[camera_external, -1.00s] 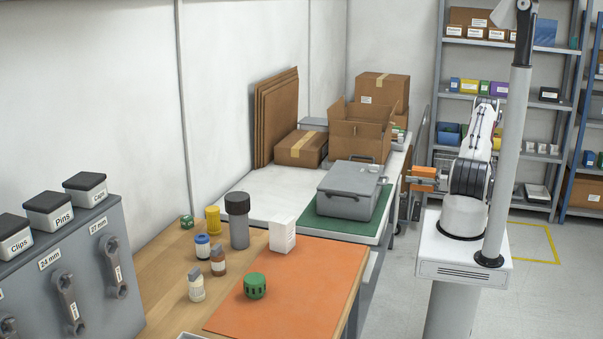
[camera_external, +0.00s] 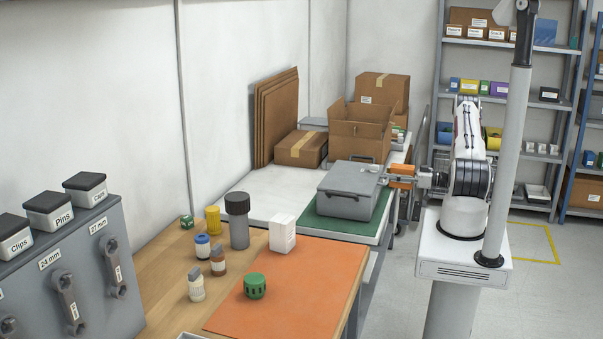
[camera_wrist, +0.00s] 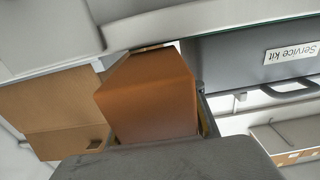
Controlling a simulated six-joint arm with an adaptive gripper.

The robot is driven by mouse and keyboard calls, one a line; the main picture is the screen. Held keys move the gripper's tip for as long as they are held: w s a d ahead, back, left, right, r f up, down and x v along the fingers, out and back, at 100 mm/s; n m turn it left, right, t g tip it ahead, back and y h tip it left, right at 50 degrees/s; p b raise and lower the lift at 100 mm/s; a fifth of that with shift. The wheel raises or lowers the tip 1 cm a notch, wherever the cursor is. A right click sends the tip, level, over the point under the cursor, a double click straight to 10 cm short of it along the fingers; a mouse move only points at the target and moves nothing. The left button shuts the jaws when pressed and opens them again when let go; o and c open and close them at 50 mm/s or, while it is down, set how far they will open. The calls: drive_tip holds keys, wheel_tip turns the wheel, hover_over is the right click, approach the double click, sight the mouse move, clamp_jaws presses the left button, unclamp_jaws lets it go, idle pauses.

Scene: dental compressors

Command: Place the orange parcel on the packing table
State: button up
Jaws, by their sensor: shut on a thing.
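The orange parcel (camera_external: 402,170) is a small box held in the air beside the right edge of the packing table. My gripper (camera_external: 408,177) is shut on it. In the wrist view the parcel (camera_wrist: 148,95) fills the middle, between the gripper fingers, with its lower part hidden by the gripper body. The packing table (camera_external: 262,190) has a white top. A grey service kit case (camera_external: 345,190) stands on a green mat (camera_external: 325,226) on it, just left of the parcel. The case shows in the wrist view too (camera_wrist: 235,65), labelled "Service kit".
An open carton (camera_external: 360,130), a taped carton (camera_external: 300,150) and flat cardboard sheets (camera_external: 275,115) stand at the back of the table. Bare white top lies left of the case. A pole (camera_external: 508,150) stands close to my arm. A wooden bench with jars and an orange mat (camera_external: 300,290) is in front.

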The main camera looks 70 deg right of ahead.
drive_tip(key=shift+w, duration=2.55)
drive_tip(key=shift+w, duration=0.1)
drive_tip(key=shift+w, duration=1.85)
drive_tip(key=shift+f, duration=0.1)
drive_tip(key=shift+f, duration=0.1)
drive_tip(key=o, duration=1.1)
drive_tip(key=shift+c, duration=0.2)
drive_tip(key=shift+s, duration=5.95)
